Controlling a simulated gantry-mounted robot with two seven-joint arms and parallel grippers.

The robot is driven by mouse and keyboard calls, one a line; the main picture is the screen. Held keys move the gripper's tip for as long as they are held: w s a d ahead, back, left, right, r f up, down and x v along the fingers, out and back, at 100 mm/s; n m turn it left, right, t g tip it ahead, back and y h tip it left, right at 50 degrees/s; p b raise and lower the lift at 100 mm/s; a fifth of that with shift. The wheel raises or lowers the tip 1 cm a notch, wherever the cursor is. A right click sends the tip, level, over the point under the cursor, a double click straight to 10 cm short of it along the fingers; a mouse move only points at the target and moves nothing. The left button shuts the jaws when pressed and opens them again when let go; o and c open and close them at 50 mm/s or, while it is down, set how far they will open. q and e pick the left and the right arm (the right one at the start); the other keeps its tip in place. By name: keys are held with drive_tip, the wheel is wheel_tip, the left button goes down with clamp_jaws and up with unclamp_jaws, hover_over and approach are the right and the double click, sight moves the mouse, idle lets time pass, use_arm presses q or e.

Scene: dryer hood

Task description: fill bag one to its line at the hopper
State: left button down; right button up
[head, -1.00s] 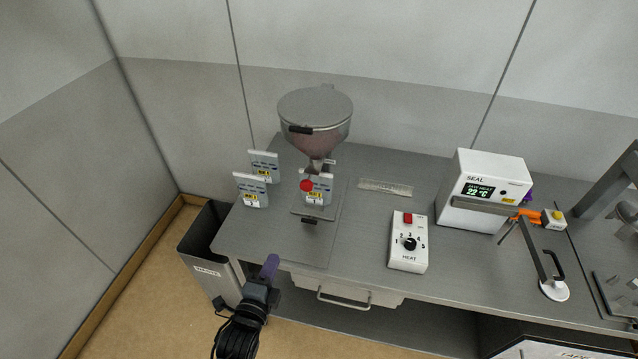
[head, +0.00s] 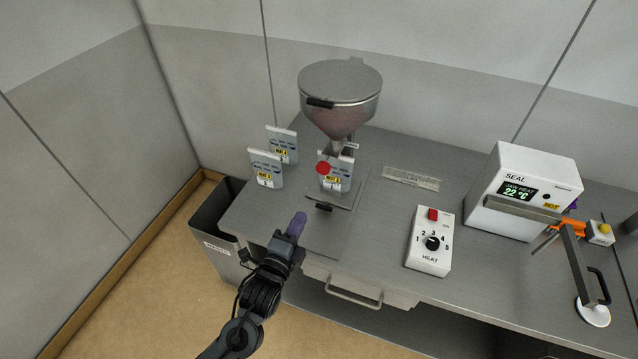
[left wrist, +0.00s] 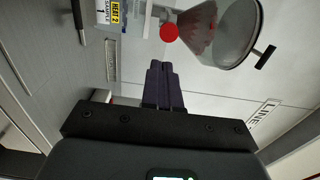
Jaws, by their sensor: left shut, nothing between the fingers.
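The hopper (head: 340,95) stands at the back of the bench, lidded, with reddish-brown contents in its cone. A bag (head: 337,180) with a yellow label stands upright under its spout; in the left wrist view the bag (left wrist: 112,12) reads HEAT 2, SAMPLE 1. A red knob (head: 323,168) sits at the spout and partly covers the bag; it also shows in the left wrist view (left wrist: 169,32). The bag's line and fill level cannot be made out. My left gripper (head: 297,224) is shut and empty, in front of the hopper stand and apart from it. My right gripper is out of view.
Two more bags (head: 266,168) (head: 283,145) stand left of the hopper. A white heat control box (head: 430,241) and the sealer (head: 525,190) with its lever arm stand to the right. A bin (head: 216,235) is at the bench's left end; a drawer handle (head: 354,291) juts out in front.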

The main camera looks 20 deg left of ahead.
sight(323, 167)
use_arm(q)
drive_tip(key=shift+w, duration=0.1)
drive_tip(key=w, duration=1.4)
